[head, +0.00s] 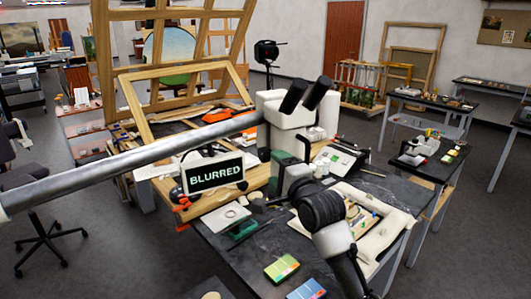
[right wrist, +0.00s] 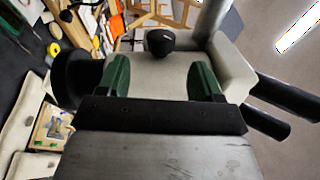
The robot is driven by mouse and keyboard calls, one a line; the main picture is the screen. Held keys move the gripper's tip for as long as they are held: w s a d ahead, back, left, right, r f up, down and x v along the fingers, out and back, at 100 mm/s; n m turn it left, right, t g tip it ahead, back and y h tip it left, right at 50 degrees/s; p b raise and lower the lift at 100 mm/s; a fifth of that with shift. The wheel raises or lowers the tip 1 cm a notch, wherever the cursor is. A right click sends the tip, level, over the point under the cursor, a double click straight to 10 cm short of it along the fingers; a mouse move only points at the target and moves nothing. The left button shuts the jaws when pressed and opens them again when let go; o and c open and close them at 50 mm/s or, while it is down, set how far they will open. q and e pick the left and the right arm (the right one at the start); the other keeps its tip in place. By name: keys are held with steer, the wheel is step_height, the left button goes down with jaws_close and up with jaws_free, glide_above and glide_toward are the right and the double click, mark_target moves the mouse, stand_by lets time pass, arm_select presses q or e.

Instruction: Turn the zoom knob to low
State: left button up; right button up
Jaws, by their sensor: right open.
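The white microscope head (head: 292,110) with two black eyepieces hangs on a long grey boom (head: 140,165) in the head view. In the right wrist view, its pale body (right wrist: 160,75) lies ahead of my right gripper (right wrist: 160,66). A round black knob (right wrist: 160,42) sits on this body, beyond the gap between the two green fingers. The fingers are apart with nothing gripped; I cannot tell whether they touch the body. In the head view my right gripper (head: 285,157) is just below the microscope head, and the knob is hidden. A sign (head: 215,176) reads "BLURRED". My left gripper is not in view.
The dark table holds a padded tray (head: 372,262), a green-yellow card box (head: 281,268) and a blue-red one (head: 307,289). A wooden frame (head: 140,120) stands behind. A black cylinder (right wrist: 80,78) and eyepieces (right wrist: 270,92) flank the gripper in the wrist view.

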mark_target(266, 158)
steer(key=p+x, duration=0.1)
steer(key=x, duration=0.2)
steer(key=p+x, duration=0.1)
steer(key=x, duration=0.1)
steer(key=shift+w+a+r, duration=0.2)
steer(key=shift+w+a, duration=0.05)
steer(key=shift+a, duration=0.1)
steer(key=shift+w+a+f, duration=0.1)
steer(key=shift+w+a, duration=0.1)
steer(key=shift+w, duration=0.4)
steer(key=c, duration=0.9)
